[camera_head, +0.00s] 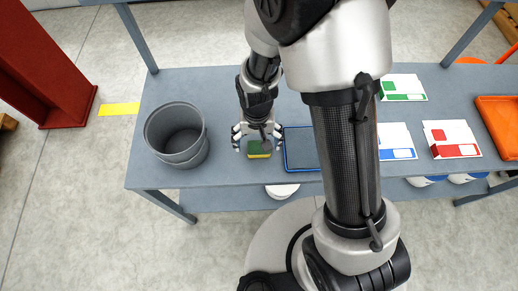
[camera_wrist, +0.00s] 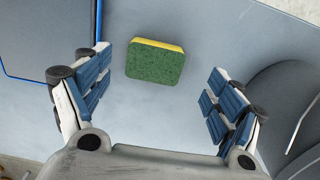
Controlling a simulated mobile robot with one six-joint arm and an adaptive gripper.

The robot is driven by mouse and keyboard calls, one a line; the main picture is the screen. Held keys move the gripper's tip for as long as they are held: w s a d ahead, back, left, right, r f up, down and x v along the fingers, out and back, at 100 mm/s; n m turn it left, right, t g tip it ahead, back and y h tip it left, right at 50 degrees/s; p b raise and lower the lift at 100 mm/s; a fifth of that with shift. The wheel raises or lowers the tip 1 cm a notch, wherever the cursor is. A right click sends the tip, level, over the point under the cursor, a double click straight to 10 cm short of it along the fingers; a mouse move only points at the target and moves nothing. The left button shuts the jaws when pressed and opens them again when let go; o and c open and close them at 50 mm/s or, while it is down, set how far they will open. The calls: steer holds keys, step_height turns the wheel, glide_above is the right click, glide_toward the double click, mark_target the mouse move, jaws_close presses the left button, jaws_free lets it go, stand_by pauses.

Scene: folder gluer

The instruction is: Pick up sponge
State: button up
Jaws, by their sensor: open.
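The sponge (camera_head: 258,150) has a green top and a yellow layer. It lies on the grey table, between the bucket and the blue-edged tray. In the wrist view the sponge (camera_wrist: 155,62) lies green face toward the camera, between and a little beyond the fingertips. My gripper (camera_head: 256,133) is open and empty above the sponge and hides part of it in the head view. In the wrist view both fingers of my gripper (camera_wrist: 158,85) stand wide apart, with gaps on both sides of the sponge.
A grey bucket (camera_head: 177,134) stands left of the sponge, and its side shows in the wrist view (camera_wrist: 290,110). A blue-edged tray (camera_head: 301,150) lies close on the right. Several labelled cards and an orange tray (camera_head: 498,124) lie farther right. The table's front edge is near the sponge.

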mark_target(259, 150)
steer(key=f, duration=0.2)
steer(key=f+b, duration=0.1)
steer(key=f, duration=0.1)
steer(key=f+b, duration=0.1)
steer(key=f, duration=0.1)
steer(key=shift+s+d, duration=0.15)
steer(key=shift+d, duration=0.15)
steer(key=shift+r, duration=0.1)
steer(key=shift+c, duration=0.5)
steer(key=c, duration=0.6)
